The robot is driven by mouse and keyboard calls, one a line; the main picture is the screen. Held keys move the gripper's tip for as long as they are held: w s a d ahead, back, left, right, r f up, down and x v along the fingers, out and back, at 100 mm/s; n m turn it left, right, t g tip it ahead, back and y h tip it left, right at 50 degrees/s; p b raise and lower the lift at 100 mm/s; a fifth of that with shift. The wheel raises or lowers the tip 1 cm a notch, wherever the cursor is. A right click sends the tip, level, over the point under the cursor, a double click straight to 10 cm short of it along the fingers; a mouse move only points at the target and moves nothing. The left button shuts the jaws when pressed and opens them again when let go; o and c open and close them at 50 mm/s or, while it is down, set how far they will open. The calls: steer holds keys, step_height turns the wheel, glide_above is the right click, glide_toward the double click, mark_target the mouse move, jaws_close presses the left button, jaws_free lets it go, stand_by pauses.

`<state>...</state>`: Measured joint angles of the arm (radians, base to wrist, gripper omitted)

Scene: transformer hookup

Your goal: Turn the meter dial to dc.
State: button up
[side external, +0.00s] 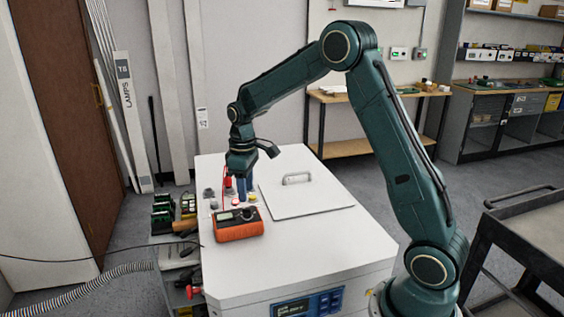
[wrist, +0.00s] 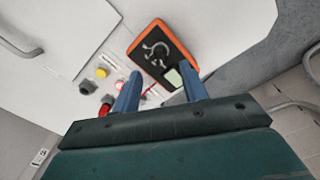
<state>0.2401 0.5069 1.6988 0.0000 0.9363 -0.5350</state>
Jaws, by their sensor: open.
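The meter (side external: 238,222) is an orange-cased block with a dark face, lying on the white cabinet top. In the wrist view the meter (wrist: 133,43) lies ahead of my fingertips, its small pale screen beside my right finger. Its dial (wrist: 157,50) shows as a round dark knob area with pale markings; its pointer setting is too small to read. My gripper (side external: 241,190) points down above the cabinet top, behind the meter in the side view. Its blue fingers (wrist: 159,69) are apart with nothing between them, and they overlap the near part of the meter in the wrist view.
Yellow (wrist: 101,73), dark (wrist: 86,88) and red terminals stand on the cabinet top beside the meter, with a red lead close to my fingers. A flat lid with a handle (side external: 297,178) lies to the right. The cabinet's front top is clear.

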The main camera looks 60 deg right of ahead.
mark_target(247, 209)
steer(key=shift+f, duration=3.35)
steer(key=shift+c, duration=0.2)
jaws_close()
